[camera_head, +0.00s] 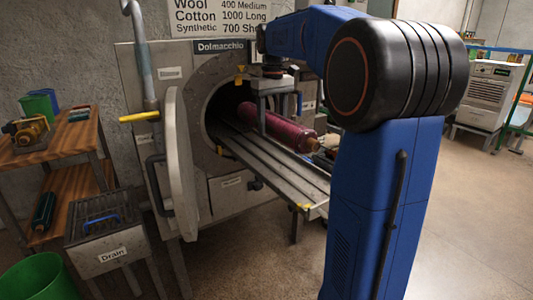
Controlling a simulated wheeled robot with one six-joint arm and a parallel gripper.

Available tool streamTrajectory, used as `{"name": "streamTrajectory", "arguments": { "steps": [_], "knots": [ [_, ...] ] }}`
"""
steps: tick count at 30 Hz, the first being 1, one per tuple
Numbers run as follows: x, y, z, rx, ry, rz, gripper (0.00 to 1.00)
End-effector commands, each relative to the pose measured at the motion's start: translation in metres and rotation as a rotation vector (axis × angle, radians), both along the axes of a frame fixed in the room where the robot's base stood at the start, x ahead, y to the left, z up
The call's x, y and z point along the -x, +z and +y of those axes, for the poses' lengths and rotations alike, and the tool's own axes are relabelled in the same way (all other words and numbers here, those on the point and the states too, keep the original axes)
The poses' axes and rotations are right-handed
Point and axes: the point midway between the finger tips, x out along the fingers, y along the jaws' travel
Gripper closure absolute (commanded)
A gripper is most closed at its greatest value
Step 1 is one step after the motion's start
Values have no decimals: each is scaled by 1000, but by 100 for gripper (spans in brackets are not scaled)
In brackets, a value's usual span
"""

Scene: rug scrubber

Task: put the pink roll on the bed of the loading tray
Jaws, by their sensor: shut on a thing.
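The pink roll (280,128) is a long dark-pink cylinder with a tan end, lying lengthwise over the loading tray (297,184). The tray is a flat grey ribbed bed that sticks out of the round opening of the grey machine. My gripper (262,118) reaches down from above and is shut on the roll near its far end. The roll is at or just above the tray's bed; I cannot tell whether it touches. Part of the tray's right side is hidden behind my blue arm.
The machine's round door (178,165) stands open at the left of the opening. A drain box (103,235) and a wooden shelf (72,150) stand further left, with a green bin (35,280) at the front. Open floor lies right of my arm.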

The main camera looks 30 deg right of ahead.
Motion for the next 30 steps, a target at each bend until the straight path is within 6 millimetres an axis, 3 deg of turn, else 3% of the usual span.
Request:
{"name": "streamTrajectory", "arguments": {
  "steps": [5, 15, 23, 30],
  "knots": [
    [1, -10, 0, 0, 0, 1, 100],
    [1, -55, 0, 0, 0, 0, 100],
    [1, -68, 0, 0, 0, 0, 100],
    [0, -94, 0, 0, 0, 0, 100]
  ]
}}
